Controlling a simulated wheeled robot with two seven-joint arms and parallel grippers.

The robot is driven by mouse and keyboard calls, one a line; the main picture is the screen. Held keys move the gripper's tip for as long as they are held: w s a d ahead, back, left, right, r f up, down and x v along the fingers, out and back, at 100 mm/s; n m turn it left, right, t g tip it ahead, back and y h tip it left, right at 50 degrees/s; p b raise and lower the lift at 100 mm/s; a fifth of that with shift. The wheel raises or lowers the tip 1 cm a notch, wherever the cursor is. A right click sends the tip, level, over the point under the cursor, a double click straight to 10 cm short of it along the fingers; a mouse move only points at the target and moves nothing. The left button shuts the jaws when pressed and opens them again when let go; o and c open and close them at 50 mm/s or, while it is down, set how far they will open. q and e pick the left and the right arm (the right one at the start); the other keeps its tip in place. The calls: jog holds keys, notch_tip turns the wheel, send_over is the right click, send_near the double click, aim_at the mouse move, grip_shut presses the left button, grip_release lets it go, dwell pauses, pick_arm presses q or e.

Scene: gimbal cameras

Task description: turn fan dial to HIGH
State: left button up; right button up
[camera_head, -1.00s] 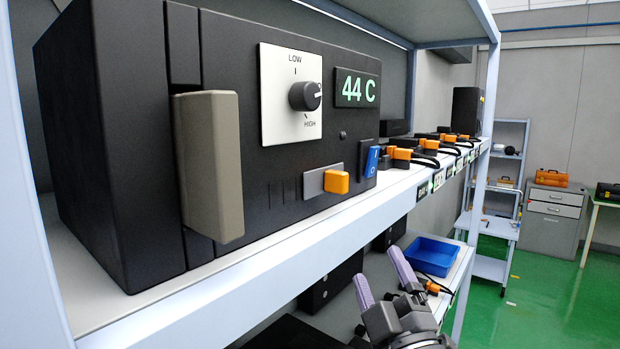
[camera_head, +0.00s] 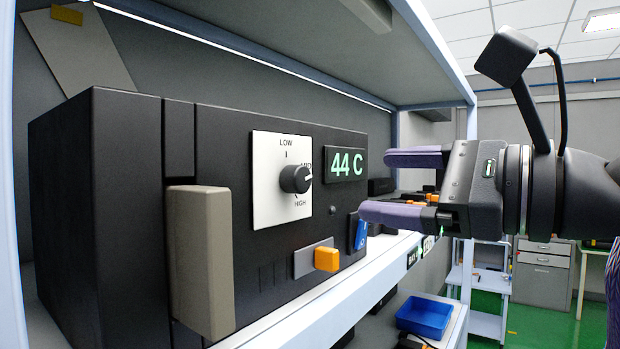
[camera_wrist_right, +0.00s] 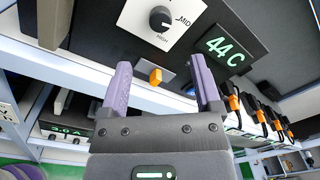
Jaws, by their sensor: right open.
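The fan dial (camera_head: 295,179) is a black round knob on a white plate (camera_head: 268,210) marked LOW, MID and HIGH, on the front of a black unit. Its white pointer line faces right, toward MID. It also shows in the right wrist view (camera_wrist_right: 160,19), ahead of the fingers. My right gripper (camera_head: 375,185) is open and empty, with purple fingers pointing left. In the head view it is to the right of the dial and apart from it. Its fingers also show in the right wrist view (camera_wrist_right: 160,92). My left gripper is not in view.
A display (camera_head: 345,164) reading 44 C is right of the dial. An orange lever (camera_head: 327,259) and a blue switch (camera_head: 361,236) sit below. A thick grey handle (camera_head: 201,262) projects at the left. A shelf board (camera_head: 300,55) overhangs the unit. A blue bin (camera_head: 425,317) stands lower.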

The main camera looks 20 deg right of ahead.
aim_at(304, 180)
jog(key=p+x, duration=0.4)
jog(key=x, duration=0.5)
jog(key=shift+w+a+r, duration=0.1)
jog(key=shift+w, duration=0.2)
jog(key=shift+w+a, duration=0.1)
jog(key=shift+w, duration=0.05)
grip_shut()
